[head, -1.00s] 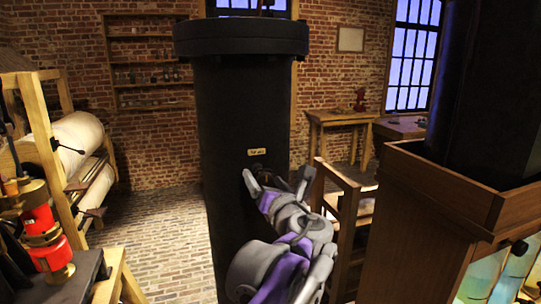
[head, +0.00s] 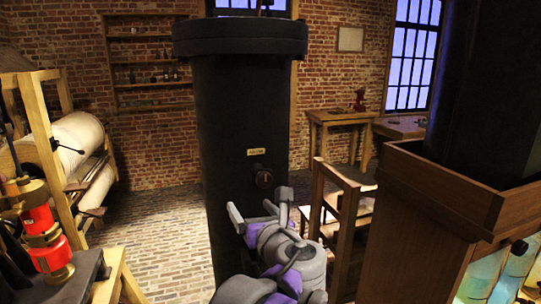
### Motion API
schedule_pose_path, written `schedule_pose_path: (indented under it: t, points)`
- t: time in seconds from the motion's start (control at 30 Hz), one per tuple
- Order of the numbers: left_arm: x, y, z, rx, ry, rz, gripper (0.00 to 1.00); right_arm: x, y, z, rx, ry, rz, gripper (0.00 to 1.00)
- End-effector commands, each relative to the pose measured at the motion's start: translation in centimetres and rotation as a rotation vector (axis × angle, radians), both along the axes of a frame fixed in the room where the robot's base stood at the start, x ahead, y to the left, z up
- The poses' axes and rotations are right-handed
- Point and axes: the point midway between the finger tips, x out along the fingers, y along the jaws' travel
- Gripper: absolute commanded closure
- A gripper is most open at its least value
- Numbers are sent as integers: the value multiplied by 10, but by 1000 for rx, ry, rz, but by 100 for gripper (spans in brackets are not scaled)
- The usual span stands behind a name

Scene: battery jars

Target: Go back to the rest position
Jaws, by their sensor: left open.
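My left gripper (head: 257,204) is in the lower middle of the head view, in front of the tall black column (head: 225,130). Its grey fingers are apart and I see nothing between them. A dark round knob (head: 263,177) sticks out of the column just above the fingers, below a small tan label (head: 256,152). The gripper appears clear of the knob. My right gripper is not in view.
A brown wooden cabinet (head: 440,195) with pale glass jars (head: 482,275) stands close on the right. A wooden chair-like frame (head: 345,215) is behind my left arm. A red apparatus (head: 42,235) and wooden rack are at left. Brick floor (head: 160,235) is open between.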

Motion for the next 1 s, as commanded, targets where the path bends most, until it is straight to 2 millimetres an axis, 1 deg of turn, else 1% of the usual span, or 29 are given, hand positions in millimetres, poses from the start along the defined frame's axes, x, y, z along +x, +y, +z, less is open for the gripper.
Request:
schedule_pose_path:
  t: [0.03,0.07,0.1,0.17,0.2,0.27,0.3,0.37,0.4,0.5,0.53,0.6,0.7,0.83,1.0]
  points:
    - [-8,25,-22,-132,12,55,12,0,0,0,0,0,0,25]
    - [-14,39,-36,-226,16,91,12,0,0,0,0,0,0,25]
    - [-24,58,-57,-366,20,149,12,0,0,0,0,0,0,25]
    - [-42,85,-91,-590,17,253,12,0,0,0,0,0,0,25]
    - [-56,100,-114,-741,7,330,12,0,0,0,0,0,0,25]
    - [-80,121,-149,-976,-19,461,12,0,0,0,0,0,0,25]
    - [-97,132,-173,-1134,-44,557,12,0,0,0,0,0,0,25]
    - [-125,146,-208,-1377,-97,716,12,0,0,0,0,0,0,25]
    - [-144,151,-231,-1540,-141,832,12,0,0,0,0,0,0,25]
    - [-186,156,-280,-1904,-268,1117,12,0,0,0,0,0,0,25]
    - [-197,155,-292,-1996,-307,1198,12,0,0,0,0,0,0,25]
    - [-217,151,-314,-2178,-394,1366,12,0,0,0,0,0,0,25]
    - [-235,144,-335,-2355,-491,1549,12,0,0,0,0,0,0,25]
    - [-245,139,-346,-2461,-555,1670,12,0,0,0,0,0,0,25]
    - [-246,137,-347,-2476,-564,1689,12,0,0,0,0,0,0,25]
